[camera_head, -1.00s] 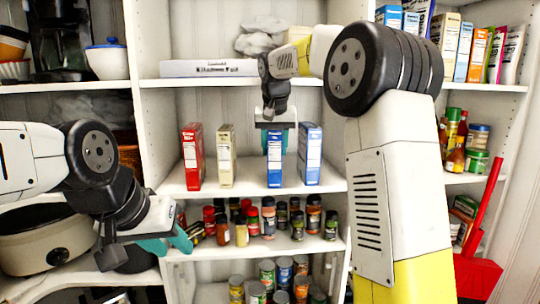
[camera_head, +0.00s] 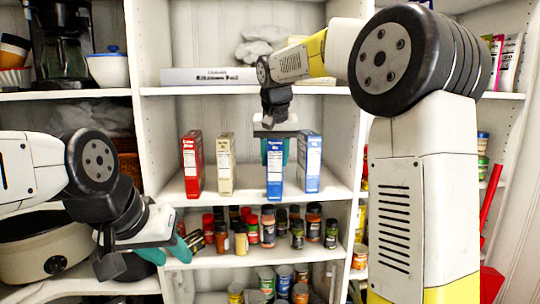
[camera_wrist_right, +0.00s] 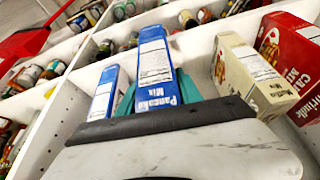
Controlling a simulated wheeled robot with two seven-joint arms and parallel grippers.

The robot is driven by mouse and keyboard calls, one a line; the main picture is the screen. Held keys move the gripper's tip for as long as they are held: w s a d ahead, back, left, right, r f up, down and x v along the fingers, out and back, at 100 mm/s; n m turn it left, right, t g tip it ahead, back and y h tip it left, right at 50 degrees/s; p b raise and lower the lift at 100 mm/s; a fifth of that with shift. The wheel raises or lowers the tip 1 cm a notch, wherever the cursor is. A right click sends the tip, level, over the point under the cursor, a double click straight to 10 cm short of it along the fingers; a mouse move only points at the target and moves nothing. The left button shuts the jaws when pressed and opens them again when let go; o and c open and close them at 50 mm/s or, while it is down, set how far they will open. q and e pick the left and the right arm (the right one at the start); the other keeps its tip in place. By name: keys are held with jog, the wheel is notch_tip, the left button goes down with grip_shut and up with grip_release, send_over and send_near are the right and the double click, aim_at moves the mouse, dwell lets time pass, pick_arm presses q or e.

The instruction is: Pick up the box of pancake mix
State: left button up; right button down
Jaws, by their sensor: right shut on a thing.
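The blue pancake mix box (camera_head: 275,172) stands upright on the middle shelf, between a cream box and another blue box. In the right wrist view its printed name shows on the pancake mix box (camera_wrist_right: 155,75). I cannot tell whether the box's base is clear of the shelf. My left gripper (camera_head: 170,246) is at the lower left, in front of the spice shelf, its teal fingers apart and empty.
A cream box (camera_head: 226,166), a red box (camera_head: 193,165) and a second blue box (camera_head: 309,163) share the shelf (camera_head: 250,190). Spice jars (camera_head: 268,226) stand below. A white foil box (camera_head: 210,76) lies above. A slow cooker (camera_head: 45,245) is at left.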

jog(key=s, duration=1.3)
jog(key=shift+a, duration=0.4)
jog(key=shift+s+a, duration=0.1)
jog(key=shift+s, duration=0.05)
